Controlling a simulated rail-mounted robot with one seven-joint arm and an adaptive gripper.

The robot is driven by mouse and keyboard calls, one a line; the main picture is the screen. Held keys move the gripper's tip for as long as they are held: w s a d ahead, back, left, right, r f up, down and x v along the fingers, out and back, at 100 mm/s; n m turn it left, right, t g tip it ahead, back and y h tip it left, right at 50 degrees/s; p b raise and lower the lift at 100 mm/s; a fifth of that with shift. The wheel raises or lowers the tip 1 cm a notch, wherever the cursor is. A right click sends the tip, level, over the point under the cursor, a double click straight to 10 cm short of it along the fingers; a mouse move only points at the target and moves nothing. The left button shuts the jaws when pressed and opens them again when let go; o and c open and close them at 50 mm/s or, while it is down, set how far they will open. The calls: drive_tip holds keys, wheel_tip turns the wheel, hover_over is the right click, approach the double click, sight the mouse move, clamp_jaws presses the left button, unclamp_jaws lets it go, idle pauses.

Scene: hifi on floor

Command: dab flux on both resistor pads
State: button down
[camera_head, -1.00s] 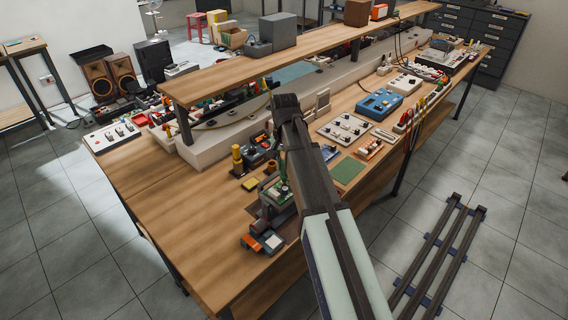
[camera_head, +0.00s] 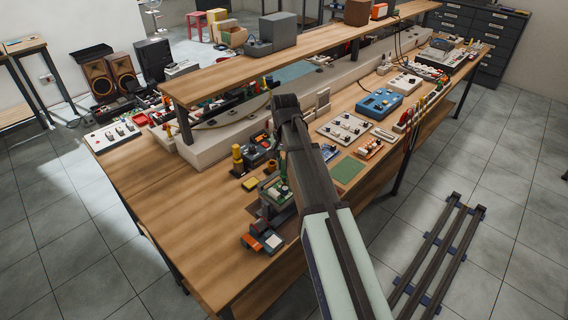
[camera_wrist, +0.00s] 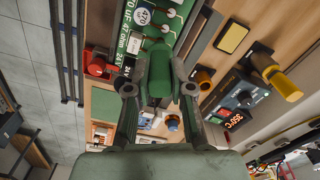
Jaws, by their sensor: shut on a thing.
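In the wrist view my gripper (camera_wrist: 159,90) is shut on a green flux pen (camera_wrist: 158,72), with one finger on each side of it. The pen's far end points at the green circuit board (camera_wrist: 113,20). I cannot tell whether its tip touches the board. Round white and red-brown pads or parts show on the board beside the pen; which are the resistor pads is unclear. In the head view the board (camera_head: 277,191) sits in its holder near the bench's front, partly hidden by my arm.
A soldering station (camera_wrist: 240,107) reading 350°C and a yellow sponge (camera_wrist: 232,37) stand close by. A red knob (camera_wrist: 97,65) is beside the board. An orange-and-grey item (camera_head: 263,240) lies in front. The bench's left part (camera_head: 165,210) is clear.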

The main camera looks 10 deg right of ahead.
drive_tip(key=shift+f, duration=0.45)
idle(1.9)
drive_tip(key=shift+r, duration=0.15)
drive_tip(key=shift+r+p, duration=1.65)
drive_tip(key=shift+r, duration=0.55)
drive_tip(key=shift+f, duration=0.15)
drive_tip(key=shift+w+d+f+b, duration=0.2)
drive_tip(key=shift+d+f, duration=0.1)
drive_tip(key=shift+f, duration=0.3)
drive_tip(key=shift+w+d+f+b, duration=0.2)
drive_tip(key=shift+d+f+b, duration=0.1)
drive_tip(key=shift+f, duration=0.25)
drive_tip(key=shift+w+d+f+b, duration=0.2)
drive_tip(key=shift+d+f, duration=0.1)
drive_tip(key=shift+f, duration=0.3)
drive_tip(key=shift+p, duration=0.35)
drive_tip(key=shift+f, duration=0.45)
idle(0.6)
